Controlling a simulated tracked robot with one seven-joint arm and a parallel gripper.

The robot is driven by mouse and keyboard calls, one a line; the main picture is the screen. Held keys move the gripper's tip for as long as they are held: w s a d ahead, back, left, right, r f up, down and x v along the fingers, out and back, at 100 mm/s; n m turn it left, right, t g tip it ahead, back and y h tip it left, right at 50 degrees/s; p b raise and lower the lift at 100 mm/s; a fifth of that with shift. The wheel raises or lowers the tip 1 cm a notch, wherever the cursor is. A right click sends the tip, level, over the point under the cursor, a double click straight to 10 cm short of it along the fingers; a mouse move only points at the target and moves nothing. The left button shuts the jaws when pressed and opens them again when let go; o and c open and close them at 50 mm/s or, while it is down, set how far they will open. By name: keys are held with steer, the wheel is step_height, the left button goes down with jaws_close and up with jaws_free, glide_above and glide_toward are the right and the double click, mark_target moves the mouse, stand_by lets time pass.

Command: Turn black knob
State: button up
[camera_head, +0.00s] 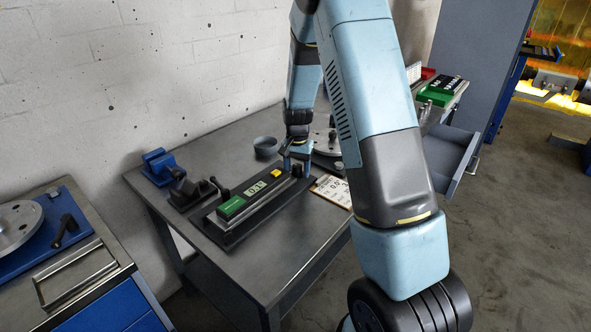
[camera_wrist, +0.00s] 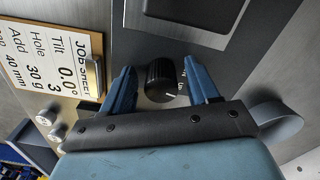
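The black knob (camera_wrist: 161,81) is ribbed, with a light mark on its side, and shows in the wrist view between the two blue fingers of my gripper (camera_wrist: 160,72). The fingers are apart, one on each side of the knob, with a visible gap on both sides. In the head view my gripper (camera_head: 294,158) is at the right end of a long black device with a display (camera_head: 259,188) on the table. The knob is hard to make out in the head view, close to the fingers.
A job sheet (camera_wrist: 62,62) lies beside the device. The grey table (camera_head: 290,232) also holds a dark cup (camera_head: 265,147), a blue vise (camera_head: 158,166) and a round metal disc partly behind my arm. An open drawer (camera_head: 455,160) is at the right. The table's front is clear.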

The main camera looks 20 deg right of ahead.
mark_target(297, 166)
steer(key=c, duration=0.9)
steer(key=shift+n, duration=1)
steer(key=shift+c, duration=0.2)
steer(key=o, duration=1)
steer(key=shift+r, duration=0.15)
step_height(297, 166, up, 13)
steer(key=shift+r, duration=0.2)
